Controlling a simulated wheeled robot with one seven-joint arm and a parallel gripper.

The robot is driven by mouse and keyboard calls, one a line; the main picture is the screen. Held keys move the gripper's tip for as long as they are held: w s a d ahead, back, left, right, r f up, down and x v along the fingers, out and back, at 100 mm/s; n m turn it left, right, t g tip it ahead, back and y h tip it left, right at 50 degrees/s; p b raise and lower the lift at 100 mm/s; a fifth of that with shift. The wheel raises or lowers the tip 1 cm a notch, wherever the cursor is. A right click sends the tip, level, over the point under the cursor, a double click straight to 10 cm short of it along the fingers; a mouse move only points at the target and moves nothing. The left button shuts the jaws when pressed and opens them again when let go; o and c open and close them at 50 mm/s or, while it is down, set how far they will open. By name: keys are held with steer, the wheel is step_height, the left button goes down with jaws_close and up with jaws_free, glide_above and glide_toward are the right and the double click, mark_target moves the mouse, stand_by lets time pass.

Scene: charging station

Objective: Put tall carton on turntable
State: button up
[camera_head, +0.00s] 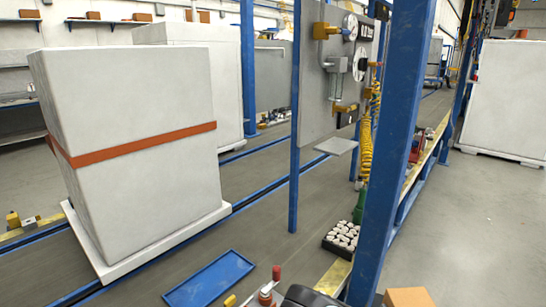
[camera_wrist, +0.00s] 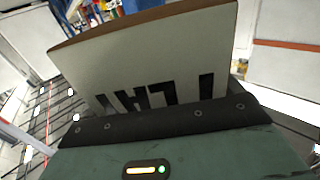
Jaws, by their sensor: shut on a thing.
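The tall carton (camera_wrist: 165,62) fills the middle of the wrist view. It shows a pale face with large black letters, partly hidden and upside down, and a brown edge along the top. My gripper (camera_wrist: 165,120) is shut on it, and the dark finger pad covers its near part. A tan box top (camera_head: 408,298) shows at the bottom edge of the head view; I cannot tell whether it is this same carton. I cannot make out a turntable in either view.
A big white block with an orange strap (camera_head: 140,140) stands on the conveyor line at left. A blue post (camera_head: 395,150) rises right of centre. A blue tray (camera_head: 208,280) and a black crate of pale pieces (camera_head: 342,238) lie low. Open floor (camera_head: 490,220) is at right.

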steer(key=shift+s+a+f, duration=0.1)
stand_by(0.6)
steer(key=w+a+f+n+y+b, duration=0.1)
steer(key=a+f+b, duration=0.35)
steer(key=a, duration=0.35)
steer(key=w+a+f+n+y+b, duration=0.1)
steer(key=a+f+y+b, duration=0.1)
steer(key=a+f+b, duration=0.35)
steer(key=w+a+f+y+b, duration=0.1)
steer(key=a+f+b, duration=0.3)
steer(key=a, duration=0.6)
steer(key=s+a+r+n+g+y+b, duration=0.2)
steer(key=a+r+y+b, duration=0.1)
steer(key=a, duration=0.4)
steer(key=s+a+r+n+g+y+b, duration=0.2)
steer(key=a+r+n+y+b, duration=0.1)
steer(key=a+r+b, duration=0.3)
steer(key=s+a+r+n+g+y+b, duration=0.2)
steer(key=a+r+b, duration=0.3)
steer(key=a, duration=0.5)
steer(key=shift+s+a+r+n+y+b, duration=0.15)
steer(key=shift+s+n+y+b, duration=0.25)
steer(key=shift+y, duration=0.5)
